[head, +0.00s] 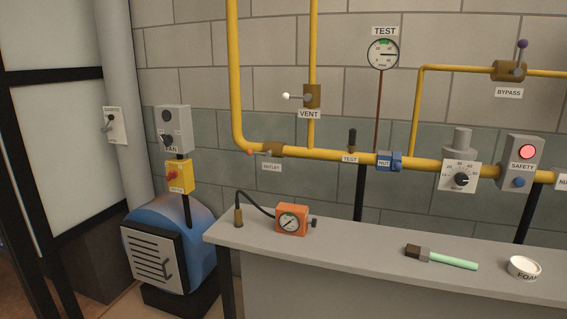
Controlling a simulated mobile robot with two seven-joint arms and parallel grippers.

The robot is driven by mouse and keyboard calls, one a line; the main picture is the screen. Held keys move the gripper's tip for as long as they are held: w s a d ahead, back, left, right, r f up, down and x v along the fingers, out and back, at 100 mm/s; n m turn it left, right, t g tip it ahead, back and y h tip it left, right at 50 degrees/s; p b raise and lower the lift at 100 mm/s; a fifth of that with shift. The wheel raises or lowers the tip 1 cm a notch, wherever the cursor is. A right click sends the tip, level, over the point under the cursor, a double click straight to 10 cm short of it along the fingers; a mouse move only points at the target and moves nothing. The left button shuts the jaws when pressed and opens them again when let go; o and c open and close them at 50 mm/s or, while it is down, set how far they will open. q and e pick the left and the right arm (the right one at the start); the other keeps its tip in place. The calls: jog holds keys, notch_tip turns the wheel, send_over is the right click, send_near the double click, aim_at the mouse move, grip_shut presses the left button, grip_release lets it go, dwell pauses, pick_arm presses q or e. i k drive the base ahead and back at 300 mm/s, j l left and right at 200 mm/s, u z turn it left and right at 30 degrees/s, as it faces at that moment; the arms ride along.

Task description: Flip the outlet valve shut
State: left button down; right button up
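The outlet valve (273,150) is a small brass body on the yellow horizontal pipe, left of centre in the head view. A white label (271,167), seemingly reading OUTLET, hangs just below it. Its lever with an orange-red knob (251,152) points left, roughly along the pipe near the pipe's bend. Neither of my grippers is in view, and nothing touches the valve.
The vent valve (312,96) with a white-knobbed lever stands above right. A blue machine (170,240) stands at left.

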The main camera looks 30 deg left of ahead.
aim_at(249, 151)
jog(key=j+z, duration=0.5)
jog(key=j, duration=0.4)
jog(key=k+j+z, duration=0.1)
jog(key=j, duration=0.35)
jog(key=k+j+z, duration=0.1)
jog(key=j, duration=0.35)
jog(key=k+j, duration=0.1)
jog(key=j, duration=0.45)
jog(key=k+j, duration=0.1)
jog(key=j, duration=0.4)
jog(key=k+j, duration=0.1)
jog(key=j, duration=0.45)
